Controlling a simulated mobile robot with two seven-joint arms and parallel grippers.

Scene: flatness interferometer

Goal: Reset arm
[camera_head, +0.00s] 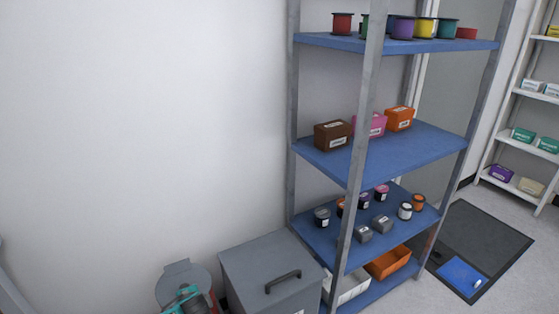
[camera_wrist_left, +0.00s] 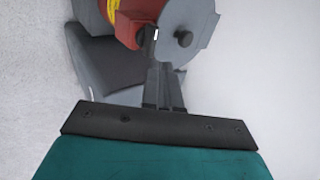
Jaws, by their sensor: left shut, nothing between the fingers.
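My left gripper (camera_wrist_left: 163,88) is shut and empty in the left wrist view, its dark fingers together in front of its teal body. Beyond the fingertips is a red device (camera_wrist_left: 122,20) with a yellow label and a grey round part (camera_wrist_left: 186,30). I cannot tell whether the fingers touch it. In the head view a grey rounded piece (camera_head: 184,270) stands at the bottom edge, partly cut off, with a small teal part in front of it that I cannot identify surely. My right gripper is in neither view.
A grey bin (camera_head: 265,262) with a black handle stands beside a metal rack with blue shelves (camera_head: 425,145). The rack holds spools, boxes, small jars and an orange tray (camera_head: 388,262). A dark mat (camera_head: 490,235) lies right. White shelving (camera_head: 516,140) stands far right. The left wall is bare.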

